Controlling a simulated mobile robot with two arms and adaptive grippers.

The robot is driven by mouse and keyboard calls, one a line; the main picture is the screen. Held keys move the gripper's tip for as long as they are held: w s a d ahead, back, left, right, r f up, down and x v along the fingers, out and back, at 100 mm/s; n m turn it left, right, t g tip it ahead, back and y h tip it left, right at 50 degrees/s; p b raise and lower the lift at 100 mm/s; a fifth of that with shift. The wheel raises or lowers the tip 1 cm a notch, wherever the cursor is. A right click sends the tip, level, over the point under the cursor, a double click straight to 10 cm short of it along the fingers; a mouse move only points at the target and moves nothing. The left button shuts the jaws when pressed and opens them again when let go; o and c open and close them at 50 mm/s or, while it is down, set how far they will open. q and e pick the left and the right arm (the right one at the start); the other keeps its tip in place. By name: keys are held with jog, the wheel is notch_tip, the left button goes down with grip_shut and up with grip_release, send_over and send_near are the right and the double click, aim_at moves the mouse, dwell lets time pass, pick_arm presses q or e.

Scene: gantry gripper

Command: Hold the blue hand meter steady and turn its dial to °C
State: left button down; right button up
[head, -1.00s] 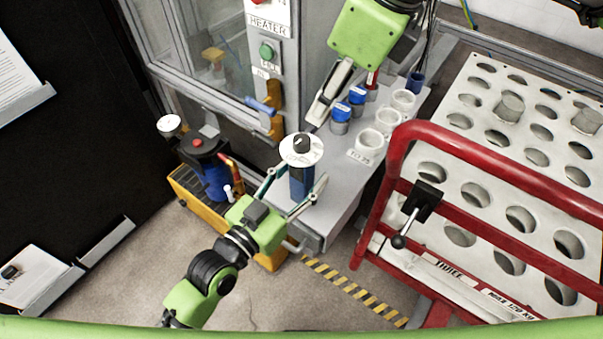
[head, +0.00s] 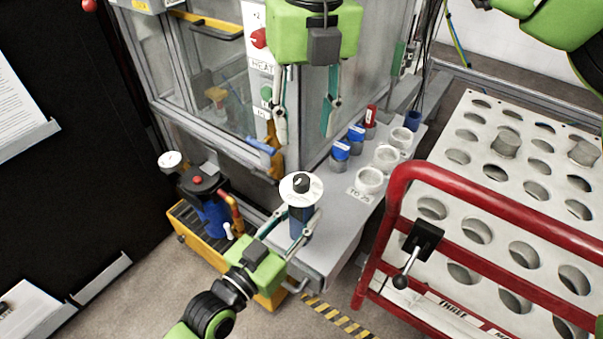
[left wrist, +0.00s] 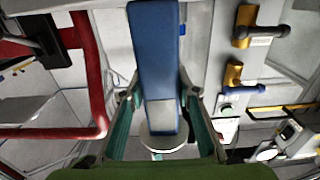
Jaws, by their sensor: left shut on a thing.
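The blue hand meter (head: 299,223) stands upright at the near end of the grey bench, with a round white dial face (head: 288,188) and black knob (head: 301,183) on top. My left gripper (head: 293,232) is shut on its blue body from the near side. In the left wrist view the blue body (left wrist: 156,50) runs between the two fingers, and the white disc (left wrist: 163,141) shows at the bottom. My right gripper (head: 306,122) is open and empty, fingers pointing down, above and beyond the dial and apart from it. The dial's markings are too small to read.
Blue-capped jars (head: 341,149), white cups (head: 370,180) and a red-capped tube (head: 370,116) stand on the bench (head: 335,205). A red-railed trolley (head: 480,185) is at right. A yellow cart (head: 190,232) with a blue canister is at left, beside the glass cabinet (head: 215,75).

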aim_at(302, 179)
jog(key=shift+m+h, duration=0.3)
jog(key=shift+m, duration=0.5)
jog(key=f, duration=1.1)
jog(key=shift+a+f, duration=0.25)
jog(key=shift+f, duration=0.05)
grip_shut()
